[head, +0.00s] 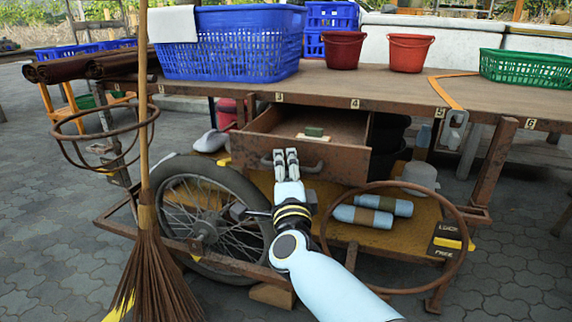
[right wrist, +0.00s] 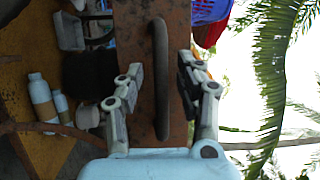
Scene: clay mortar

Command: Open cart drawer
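The cart drawer (head: 332,158) is a rusty brown box pulled partly out under the cart's tabletop. A green block (head: 314,131) on a pale flat piece lies inside it. The drawer's dark bar handle (head: 310,168) runs across its front. My right gripper (head: 286,153) is at the left part of this handle. In the right wrist view the fingers of my right gripper (right wrist: 160,75) are apart, with the handle (right wrist: 159,78) between them; I see gaps on both sides and cannot tell contact. My left gripper is not in view.
The wooden cart top (head: 320,90) carries a blue basket (head: 230,45), red buckets (head: 343,48) and a green basket (head: 525,68). A spoked wheel (head: 208,215) and broom (head: 155,265) stand left. A rusty hoop (head: 463,255) and two bottles (head: 365,216) are below right.

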